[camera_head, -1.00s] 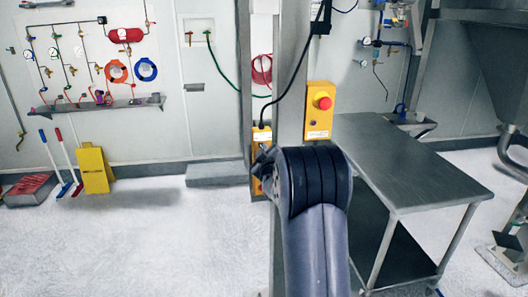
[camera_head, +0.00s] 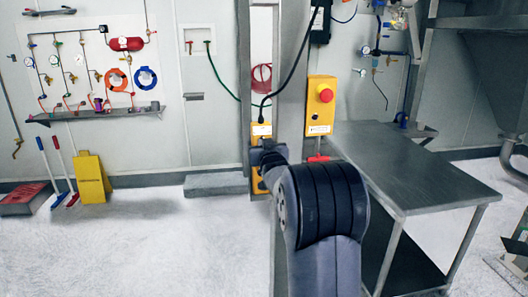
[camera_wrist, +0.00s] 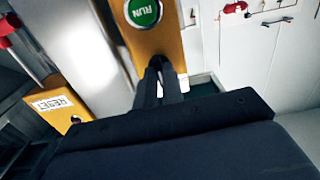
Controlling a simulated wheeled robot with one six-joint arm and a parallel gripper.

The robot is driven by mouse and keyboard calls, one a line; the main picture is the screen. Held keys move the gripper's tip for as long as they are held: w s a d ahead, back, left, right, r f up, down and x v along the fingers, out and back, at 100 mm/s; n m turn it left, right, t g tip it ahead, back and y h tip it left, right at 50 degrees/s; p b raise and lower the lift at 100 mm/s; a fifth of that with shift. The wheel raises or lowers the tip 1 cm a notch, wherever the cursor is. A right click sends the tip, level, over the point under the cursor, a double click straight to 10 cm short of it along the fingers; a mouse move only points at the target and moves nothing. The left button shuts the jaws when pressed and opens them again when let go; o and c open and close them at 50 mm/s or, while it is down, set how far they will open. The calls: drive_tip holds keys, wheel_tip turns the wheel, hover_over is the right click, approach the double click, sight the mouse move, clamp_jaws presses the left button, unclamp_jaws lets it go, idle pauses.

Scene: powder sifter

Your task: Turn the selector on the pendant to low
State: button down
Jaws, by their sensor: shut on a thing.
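The pendant (camera_wrist: 158,32) is a yellow box with a green RUN button, close up at the top middle of the wrist view. In the head view the pendant (camera_head: 261,130) hangs on a black cable, partly hidden by my arm. My gripper (camera_wrist: 160,64) has its two dark fingers close together against the pendant's face, below the RUN button. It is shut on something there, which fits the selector. The fingers cover the selector, so its setting cannot be read.
A yellow box (camera_head: 320,105) with a red button is on the column right of the pendant; a yellow box labelled RESET (camera_wrist: 62,102) shows in the wrist view. A metal table (camera_head: 410,165) stands to the right. The floor at left is mostly clear.

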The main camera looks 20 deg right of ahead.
drive_tip(key=m, duration=0.9)
drive_tip(key=shift+m, duration=0.4)
idle(0.4)
drive_tip(key=c, duration=1.5)
unclamp_jaws()
drive_tip(key=b+v, duration=0.2)
drive_tip(key=v, duration=0.9)
drive_tip(key=shift+d+b, duration=0.1)
drive_tip(key=shift+b, duration=0.3)
drive_tip(key=shift+w, duration=0.1)
